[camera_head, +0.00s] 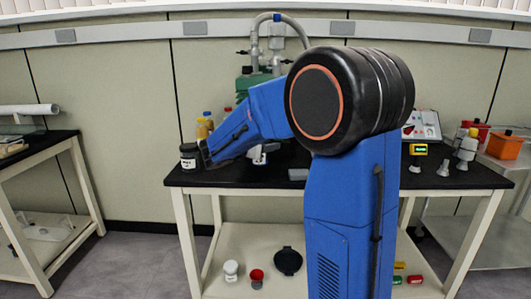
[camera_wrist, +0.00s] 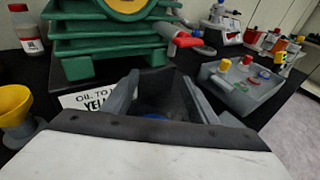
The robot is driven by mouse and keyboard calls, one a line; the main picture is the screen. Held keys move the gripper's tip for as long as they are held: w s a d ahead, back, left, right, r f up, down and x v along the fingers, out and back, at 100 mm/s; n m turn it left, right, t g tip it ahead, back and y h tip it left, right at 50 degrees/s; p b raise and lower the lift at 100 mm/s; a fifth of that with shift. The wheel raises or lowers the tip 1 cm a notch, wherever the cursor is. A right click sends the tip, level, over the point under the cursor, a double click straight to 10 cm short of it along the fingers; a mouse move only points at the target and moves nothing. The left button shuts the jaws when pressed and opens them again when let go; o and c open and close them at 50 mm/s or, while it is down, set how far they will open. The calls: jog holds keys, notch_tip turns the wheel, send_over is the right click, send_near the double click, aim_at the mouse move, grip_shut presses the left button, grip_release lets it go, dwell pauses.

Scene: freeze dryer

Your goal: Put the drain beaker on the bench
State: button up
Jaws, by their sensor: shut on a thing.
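In the wrist view my gripper (camera_wrist: 155,82) is shut on a dark, hollow, rounded thing, which looks like the drain beaker (camera_wrist: 157,100). A bit of blue shows at its near side, and most of it is hidden by the fingers and the gripper body. The black bench top (camera_head: 240,175) lies below, in front of a green pump (camera_wrist: 105,35) with a red-handled valve (camera_wrist: 185,40). In the head view my blue arm reaches left over the bench and hides the beaker. I cannot tell whether the beaker touches the bench.
A white label (camera_wrist: 90,102) lies beside the left finger. A yellow funnel (camera_wrist: 15,105) stands at left, a red-capped bottle (camera_wrist: 27,30) behind it. A black-lidded jar (camera_head: 189,156) stands near the bench's left edge.

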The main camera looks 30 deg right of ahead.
notch_tip(320, 180, down, 2)
jog(key=shift+f, duration=0.2)
jog(key=shift+w+d+f, duration=0.1)
jog(key=shift+w+f, duration=0.05)
jog(key=shift+f, duration=0.15)
jog(key=shift+f, duration=0.2)
jog(key=o, duration=1.2)
jog(key=shift+r, duration=0.15)
jog(key=shift+r, duration=0.1)
jog(key=v, duration=1.2)
